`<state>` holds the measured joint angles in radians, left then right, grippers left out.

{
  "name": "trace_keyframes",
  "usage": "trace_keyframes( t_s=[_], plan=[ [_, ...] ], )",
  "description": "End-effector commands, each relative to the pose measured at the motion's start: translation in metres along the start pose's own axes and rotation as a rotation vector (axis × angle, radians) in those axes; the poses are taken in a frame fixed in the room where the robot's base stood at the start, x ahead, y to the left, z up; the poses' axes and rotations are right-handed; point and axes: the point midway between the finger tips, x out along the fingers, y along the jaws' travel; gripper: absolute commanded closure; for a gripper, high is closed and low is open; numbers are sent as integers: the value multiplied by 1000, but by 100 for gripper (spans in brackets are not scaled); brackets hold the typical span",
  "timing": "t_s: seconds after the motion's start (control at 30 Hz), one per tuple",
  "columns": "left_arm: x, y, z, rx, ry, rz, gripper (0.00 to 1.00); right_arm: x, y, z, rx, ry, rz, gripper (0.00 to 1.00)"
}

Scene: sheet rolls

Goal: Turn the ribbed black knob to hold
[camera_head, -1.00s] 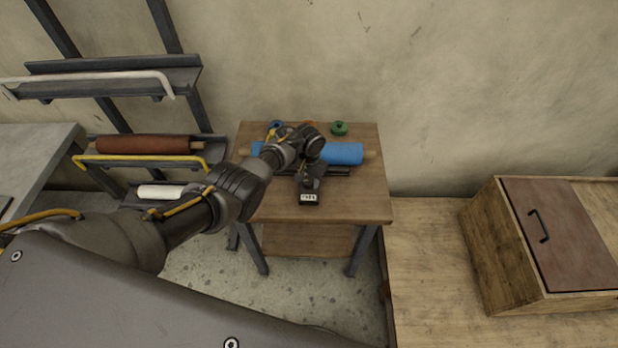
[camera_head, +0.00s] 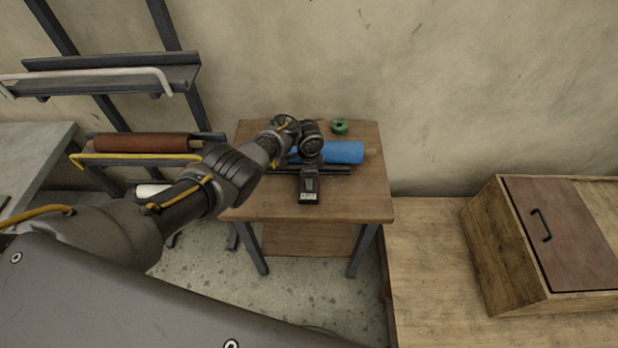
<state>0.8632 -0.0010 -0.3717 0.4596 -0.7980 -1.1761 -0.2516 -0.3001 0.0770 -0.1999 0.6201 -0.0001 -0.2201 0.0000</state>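A small dark device (camera_head: 309,186) with a pale label on its front stands on the small wooden table (camera_head: 350,205). The label's writing is too small to read. My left arm reaches in from the left, and my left gripper (camera_head: 311,158) points down over the back of the device. I cannot tell whether it touches it. Its fingers are dark against dark and cannot be made out. I cannot pick out the ribbed black knob; the gripper and wrist may cover it. My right gripper is not in view.
A blue roll (camera_head: 345,152) lies on the table behind the gripper, with a green ring (camera_head: 340,127) near the back edge. A rack at left holds a brown roll (camera_head: 140,143) and a white roll (camera_head: 152,190). A wooden box (camera_head: 510,250) stands on the right bench.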

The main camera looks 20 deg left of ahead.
Motion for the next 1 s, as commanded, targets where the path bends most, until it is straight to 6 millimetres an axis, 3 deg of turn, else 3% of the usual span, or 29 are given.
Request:
trace_keyframes(
  t_s=[0.6, 1.0],
  plan=[
    [3, 1, 0, 569, 0, 2, 80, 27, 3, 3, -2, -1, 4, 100],
    [2, 1, 0, 801, 0, 2, 80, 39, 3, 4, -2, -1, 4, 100]
  ],
)
